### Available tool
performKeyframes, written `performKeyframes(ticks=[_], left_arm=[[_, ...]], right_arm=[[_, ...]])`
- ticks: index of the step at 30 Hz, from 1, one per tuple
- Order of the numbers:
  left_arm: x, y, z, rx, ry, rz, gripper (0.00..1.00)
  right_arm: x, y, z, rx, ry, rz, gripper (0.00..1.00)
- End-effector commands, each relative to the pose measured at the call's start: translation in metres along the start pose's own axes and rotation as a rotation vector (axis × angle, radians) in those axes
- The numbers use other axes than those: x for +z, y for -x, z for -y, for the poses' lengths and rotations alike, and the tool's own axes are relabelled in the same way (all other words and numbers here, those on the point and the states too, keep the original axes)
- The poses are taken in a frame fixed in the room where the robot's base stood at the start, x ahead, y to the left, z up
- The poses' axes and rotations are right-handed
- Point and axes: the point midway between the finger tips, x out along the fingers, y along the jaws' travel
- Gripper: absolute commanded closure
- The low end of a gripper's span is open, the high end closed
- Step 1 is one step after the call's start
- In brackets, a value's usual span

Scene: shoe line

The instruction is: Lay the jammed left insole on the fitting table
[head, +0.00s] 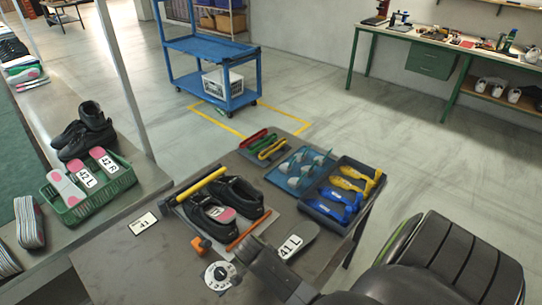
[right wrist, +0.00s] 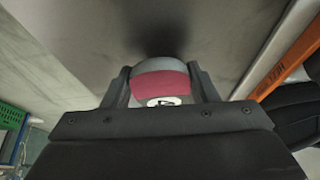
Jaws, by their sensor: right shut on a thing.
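The left insole (head: 306,233), grey and labelled 41 L, is over the right part of the fitting table (head: 140,262). My right gripper (head: 258,256) is shut across its heel end, which hides that part in the head view. In the right wrist view my right gripper (right wrist: 160,84) has a finger on each side of the insole (right wrist: 165,83), showing a grey rim, red heel and part of a white label. Whether the insole touches the table is unclear. Two black shoes (head: 243,193) stand to its left; a pink, labelled insole (head: 222,213) shows in one.
An orange strip (head: 247,231) lies between shoes and insole. A white dial (head: 219,275) and orange piece (head: 201,246) are at the front. A green crate (head: 82,205) of insoles is left. The table's front left is clear.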

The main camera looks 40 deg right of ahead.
Motion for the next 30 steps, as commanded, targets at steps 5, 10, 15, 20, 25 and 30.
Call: performKeyframes(ticks=[5, 10, 15, 20, 25, 30], left_arm=[[0.0, 0.0, 0.004, -0.004, -0.002, 0.0, 0.0], [0.001, -0.002, 0.006, -0.007, -0.003, 0.0, 0.0], [0.001, -0.004, 0.007, -0.008, -0.004, 0.001, 0.0], [0.001, -0.005, 0.007, -0.008, -0.003, 0.001, 0.0], [0.002, -0.005, 0.007, -0.009, -0.004, 0.001, 0.0], [0.002, -0.005, 0.007, -0.009, -0.004, 0.001, 0.0]], right_arm=[[0.0, 0.0, 0.0, -0.001, 0.0, 0.0, 0.96], [0.002, -0.004, 0.0, 0.0, 0.0, 0.0, 0.96], [0.004, -0.009, 0.0, 0.0, 0.0, 0.0, 0.96], [0.005, -0.011, 0.0, 0.0, 0.0, 0.0, 0.96], [0.005, -0.011, -0.001, 0.002, 0.001, 0.002, 0.3], [0.006, -0.012, -0.002, 0.006, 0.001, 0.002, 0.25]])
